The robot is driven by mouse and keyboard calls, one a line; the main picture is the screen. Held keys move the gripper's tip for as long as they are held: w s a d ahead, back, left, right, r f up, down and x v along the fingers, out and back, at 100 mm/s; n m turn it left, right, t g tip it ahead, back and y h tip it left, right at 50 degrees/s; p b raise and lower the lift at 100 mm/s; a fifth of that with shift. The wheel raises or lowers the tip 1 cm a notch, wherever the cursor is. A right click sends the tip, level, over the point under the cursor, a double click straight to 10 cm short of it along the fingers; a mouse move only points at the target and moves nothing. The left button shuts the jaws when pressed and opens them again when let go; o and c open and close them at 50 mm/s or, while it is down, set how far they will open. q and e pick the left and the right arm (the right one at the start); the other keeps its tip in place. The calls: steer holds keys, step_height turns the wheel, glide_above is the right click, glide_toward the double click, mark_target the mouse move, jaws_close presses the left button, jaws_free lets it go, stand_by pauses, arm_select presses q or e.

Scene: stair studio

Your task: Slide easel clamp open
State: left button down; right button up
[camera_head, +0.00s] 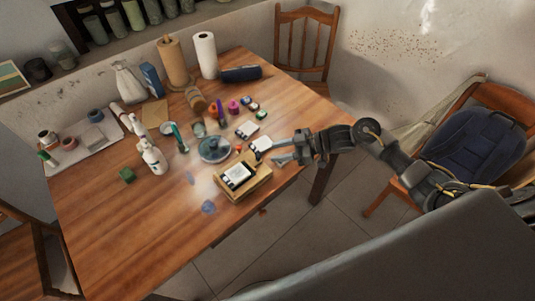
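A small wooden easel-like stand (259,185) lies near the right front edge of the table. It holds a white panel with dark parts (238,174). I cannot make out a separate clamp on it at this size. My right gripper (276,152) comes in from the right, just beyond the stand's upper right corner. Its two fingers appear spread apart, with nothing clearly between them. A small white item (261,144) is close to the fingertips; I cannot tell whether they touch it. My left gripper is not in view.
The wooden table (150,235) is bare at its front left. A round blue-grey lid or dish (214,149), white bottles (152,157) and small paint pots stand near the stand. Paper rolls (205,54) stand at the back. Chairs (306,42) are behind and right.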

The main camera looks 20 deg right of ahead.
steer(key=shift+b+v, duration=0.35)
steer(key=shift+v, duration=2.3)
steer(key=shift+r, duration=0.1)
